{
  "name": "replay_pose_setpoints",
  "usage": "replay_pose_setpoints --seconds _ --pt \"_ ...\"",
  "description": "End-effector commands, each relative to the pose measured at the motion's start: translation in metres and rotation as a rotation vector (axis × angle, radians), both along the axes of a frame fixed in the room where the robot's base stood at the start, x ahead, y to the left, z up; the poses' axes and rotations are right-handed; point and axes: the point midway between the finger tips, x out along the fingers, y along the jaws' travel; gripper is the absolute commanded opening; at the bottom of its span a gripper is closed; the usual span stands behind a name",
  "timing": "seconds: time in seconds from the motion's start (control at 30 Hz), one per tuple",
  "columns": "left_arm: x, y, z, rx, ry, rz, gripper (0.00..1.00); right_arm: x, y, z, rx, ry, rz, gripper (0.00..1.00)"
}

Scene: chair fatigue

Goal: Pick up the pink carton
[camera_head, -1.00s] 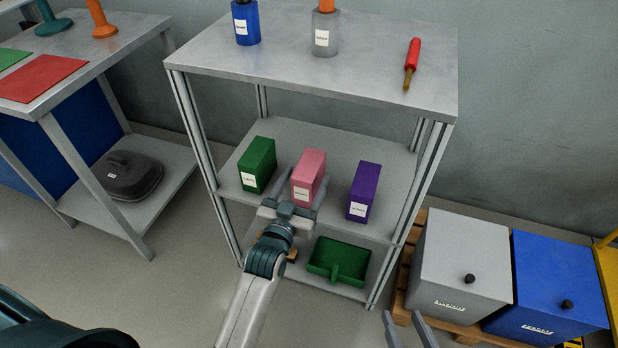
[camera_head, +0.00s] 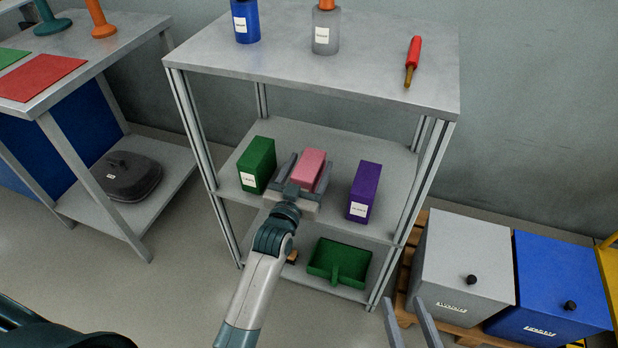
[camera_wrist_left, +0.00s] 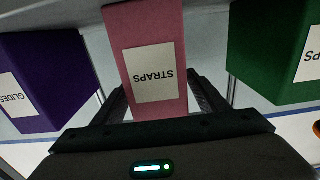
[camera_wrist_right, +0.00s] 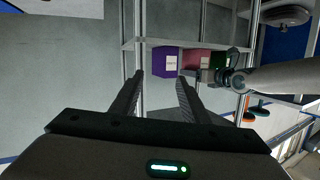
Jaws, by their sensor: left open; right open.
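The pink carton (camera_head: 311,169) stands on the middle shelf between the green carton (camera_head: 259,163) and the purple carton (camera_head: 363,191). My left gripper (camera_head: 299,172) is open, with one finger on each side of the pink carton; the gripper hides its lower front. In the left wrist view the pink carton (camera_wrist_left: 147,30) shows a label reading STRAPS and sits between the open fingers. I cannot tell whether the fingers touch it. My right gripper (camera_head: 405,308) is open and empty, low in front of the shelf unit, away from the cartons.
The grey shelf unit (camera_head: 290,72) has a top board above the cartons, holding two bottles and a red-handled tool. A green dustpan (camera_head: 338,261) lies on the lower shelf. Grey (camera_head: 462,262) and blue (camera_head: 545,285) bins stand on a pallet at right.

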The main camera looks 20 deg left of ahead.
Motion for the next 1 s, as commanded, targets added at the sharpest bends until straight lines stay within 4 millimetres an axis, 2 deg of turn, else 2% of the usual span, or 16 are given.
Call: replay_pose_setpoints --seconds 0.07,0.1,0.3,0.73,1.0 --pt "0.0 0.0 0.0 0.0 0.0 0.0 0.67 0.0 0.0 0.0 0.0 0.0 0.0 0.42" --pt "0.0 0.0 0.0 0.0 0.0 0.0 0.62 0.0 0.0 0.0 0.0 0.0 0.0 0.42" --pt "0.0 0.0 0.0 0.0 0.0 0.0 0.15 0.0 0.0 0.0 0.0 0.0 -0.001 0.42" --pt "0.0 0.0 0.007 0.0 -0.003 0.0 0.13 -0.001 -0.001 -0.001 -0.004 0.016 0.001 0.42" --pt "0.0 0.0 0.036 0.0 -0.006 0.0 0.13 -0.01 -0.009 -0.026 -0.046 0.161 0.002 0.42"
